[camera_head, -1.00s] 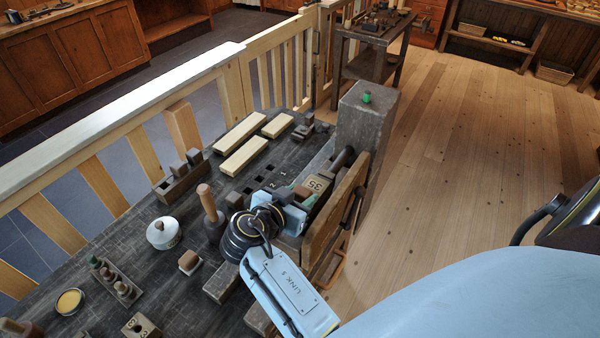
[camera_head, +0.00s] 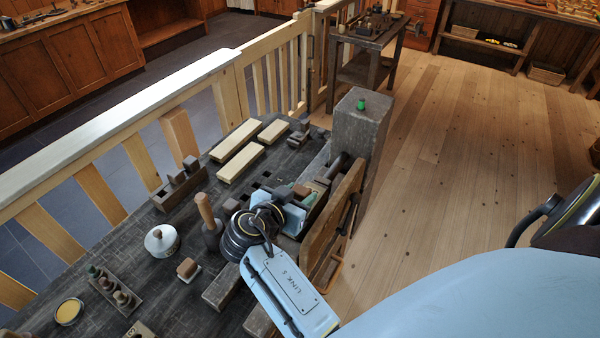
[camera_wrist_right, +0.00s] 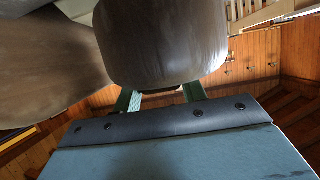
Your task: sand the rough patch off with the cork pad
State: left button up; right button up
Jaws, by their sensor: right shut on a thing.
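My right gripper (camera_head: 295,202) is at the vise end of the bench, low over the work there. In the right wrist view its two green fingers (camera_wrist_right: 160,97) are shut on a smooth, rounded, dark brown block (camera_wrist_right: 160,45), which looks like the cork pad. Only a small brown part of the block (camera_head: 302,190) shows in the head view. A large grey-brown surface (camera_wrist_right: 50,65) lies close beside it in the wrist view. I cannot make out the rough patch; the gripper and block cover that area. My left gripper is not in view.
The wooden vise jaw (camera_head: 330,222) and a tall grey post (camera_head: 360,125) stand close to my right gripper. A railing (camera_head: 110,110) runs behind.

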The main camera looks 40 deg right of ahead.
notch_tip(320, 180, up, 3)
jog(key=shift+s+a+f+p, duration=0.1)
jog(key=shift+f+p, duration=0.05)
jog(key=shift+p, duration=0.55)
jog(key=shift+r+p, duration=1)
jog(key=shift+r, duration=0.5)
jog(key=shift+f, duration=0.1)
